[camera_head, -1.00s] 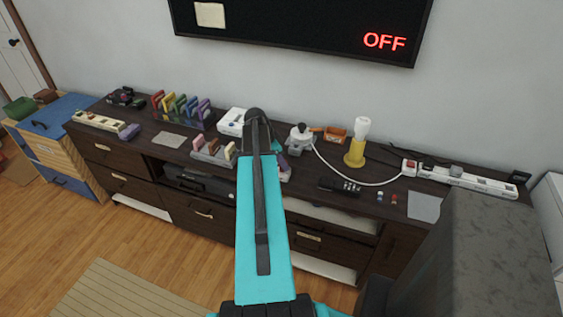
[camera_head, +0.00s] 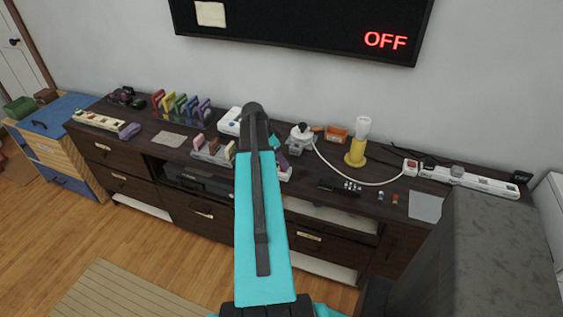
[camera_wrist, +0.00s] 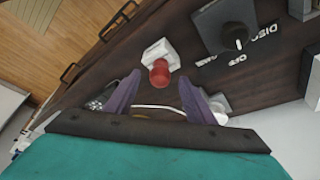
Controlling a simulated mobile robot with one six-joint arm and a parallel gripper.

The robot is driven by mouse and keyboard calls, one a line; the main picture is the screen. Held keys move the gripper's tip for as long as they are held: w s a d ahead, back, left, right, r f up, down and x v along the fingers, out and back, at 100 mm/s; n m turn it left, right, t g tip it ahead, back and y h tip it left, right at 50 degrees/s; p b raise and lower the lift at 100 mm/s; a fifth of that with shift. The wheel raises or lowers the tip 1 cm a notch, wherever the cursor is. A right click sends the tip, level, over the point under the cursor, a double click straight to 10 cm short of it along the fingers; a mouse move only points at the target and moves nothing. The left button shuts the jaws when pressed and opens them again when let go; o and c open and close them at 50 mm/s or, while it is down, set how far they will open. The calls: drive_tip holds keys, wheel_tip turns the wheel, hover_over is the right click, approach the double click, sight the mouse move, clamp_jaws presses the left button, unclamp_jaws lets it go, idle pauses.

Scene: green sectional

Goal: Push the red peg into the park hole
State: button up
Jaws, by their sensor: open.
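A red, round-topped piece (camera_wrist: 159,73), which looks like the red peg, stands on a white angular block (camera_wrist: 161,53) in the wrist view. My gripper (camera_wrist: 160,84) has two purple fingers spread apart. The red piece shows between and just beyond their tips, with no clear contact. In the head view my arm hides most of the gripper and the red piece. I cannot make out the park hole in either view.
Beside the white block is a dark square plate with a black knob (camera_wrist: 238,37) and white lettering. On the dark cabinet top stand a yellow-based lamp (camera_head: 356,152), a white power strip (camera_head: 470,178), and colored racks (camera_head: 180,106). A grey pad (camera_head: 425,206) lies at right.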

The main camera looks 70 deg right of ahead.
drive_tip(key=b+v, duration=0.2)
drive_tip(key=v, duration=0.9)
drive_tip(key=shift+a+r, duration=0.15)
drive_tip(key=shift+r, duration=0.05)
drive_tip(key=shift+w, duration=0.1)
idle(0.8)
